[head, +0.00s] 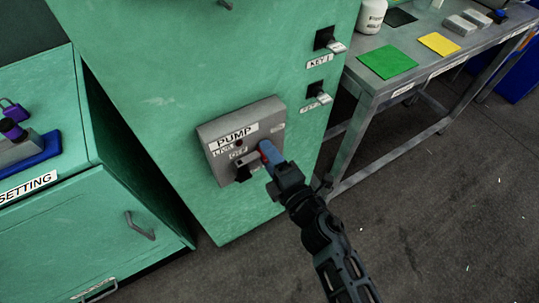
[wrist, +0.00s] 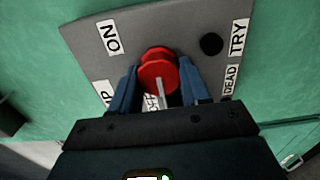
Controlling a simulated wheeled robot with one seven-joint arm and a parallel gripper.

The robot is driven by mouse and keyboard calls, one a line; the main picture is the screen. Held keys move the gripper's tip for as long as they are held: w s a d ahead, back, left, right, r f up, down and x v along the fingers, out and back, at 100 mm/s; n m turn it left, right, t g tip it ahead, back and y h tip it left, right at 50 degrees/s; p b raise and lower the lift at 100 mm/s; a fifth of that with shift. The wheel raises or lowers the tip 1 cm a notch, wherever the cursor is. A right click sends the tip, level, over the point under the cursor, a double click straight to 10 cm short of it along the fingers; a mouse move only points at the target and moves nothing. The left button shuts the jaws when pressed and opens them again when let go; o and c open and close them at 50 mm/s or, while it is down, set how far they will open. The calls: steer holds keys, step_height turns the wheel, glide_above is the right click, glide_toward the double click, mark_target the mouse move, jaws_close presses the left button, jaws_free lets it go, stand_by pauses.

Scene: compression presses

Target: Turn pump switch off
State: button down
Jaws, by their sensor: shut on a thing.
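The pump switch is a red round knob (wrist: 158,68) on a grey box (head: 218,130) labelled PUMP, fixed to the green cabinet. My gripper (head: 270,152) reaches the right part of the box face. Its blue fingers sit on either side of the knob in the wrist view and are shut on it. A pale pointer on the knob points toward a partly hidden label near my gripper's palm. An ON label (wrist: 111,37) is at upper left of the knob. Only a little red shows in the head view.
Two key switches, the upper (head: 325,38) and the lower (head: 316,92), stick out of the cabinet above right of the box. A grey table (head: 366,92) with green and yellow mats stands at right. A lower green cabinet (head: 110,225) is at left. The floor at lower right is clear.

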steer(key=c, duration=0.6)
jaws_free()
steer(key=v, duration=0.7)
steer(key=shift+s+d, duration=0.25)
steer(key=shift+s, duration=0.1)
steer(key=s+d+r+m+t+h, duration=0.1)
steer(key=s+d+r+m+h, duration=0.1)
steer(key=s+d+m, duration=0.5)
steer(key=s+d+r+m+h, duration=0.1)
steer(key=s+d+m+h, duration=0.3)
steer(key=s, duration=0.5)
steer(key=s+d+r+m+h, duration=0.1)
steer(key=s+d+r+m, duration=0.1)
steer(key=s+r+m, duration=0.2)
steer(key=s+d+r+m+h, duration=0.1)
steer(key=s+d+r+m, duration=0.2)
steer(key=s+r+m, duration=0.1)
steer(key=s+d+r+m+g+h+p, duration=0.1)
steer(key=s+d+r+m+h, duration=0.1)
steer(key=s+m, duration=0.4)
steer(key=shift+s+d+r, duration=0.3)
steer(key=shift+d+r, duration=0.05)
steer(key=shift+r, duration=0.35)
steer(key=shift+s+d+r, duration=0.35)
steer(key=shift+r, duration=0.3)
